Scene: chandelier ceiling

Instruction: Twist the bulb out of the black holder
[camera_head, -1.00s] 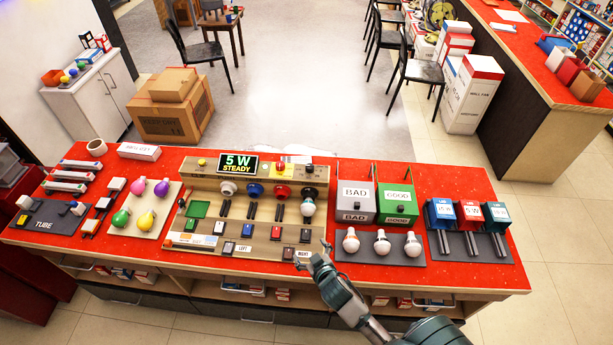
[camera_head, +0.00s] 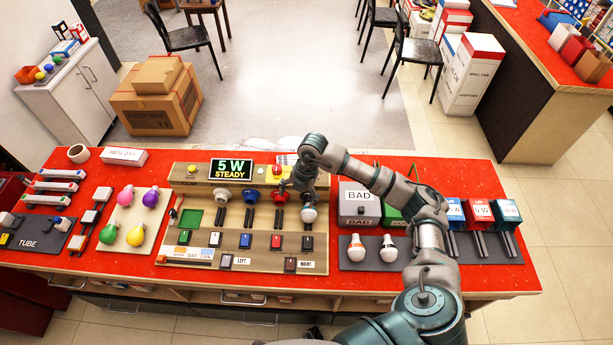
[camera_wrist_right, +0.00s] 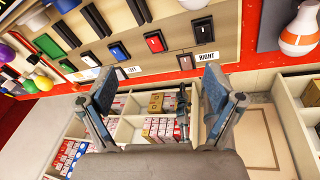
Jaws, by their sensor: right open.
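A white bulb (camera_head: 309,215) sits at the right end of the row of holders on the wooden test board (camera_head: 185,250). Its black holder is hidden behind my right gripper. My right gripper (camera_head: 297,187) is over the right part of the board, just above the bulb in the picture; I cannot tell whether it touches the bulb. In the right wrist view its fingers (camera_wrist_right: 157,88) are spread wide with nothing between them. That view shows the board's switches and the RIGHT label. My left gripper is not in view.
A display (camera_head: 232,170) on the board reads 5 W STEADY. Right of the board stand a grey BAD box (camera_head: 358,205) and a green box (camera_head: 393,216), with bulbs (camera_head: 356,247) in front. Coloured bulbs (camera_head: 136,236) lie on a pad at left. My right arm crosses the right side.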

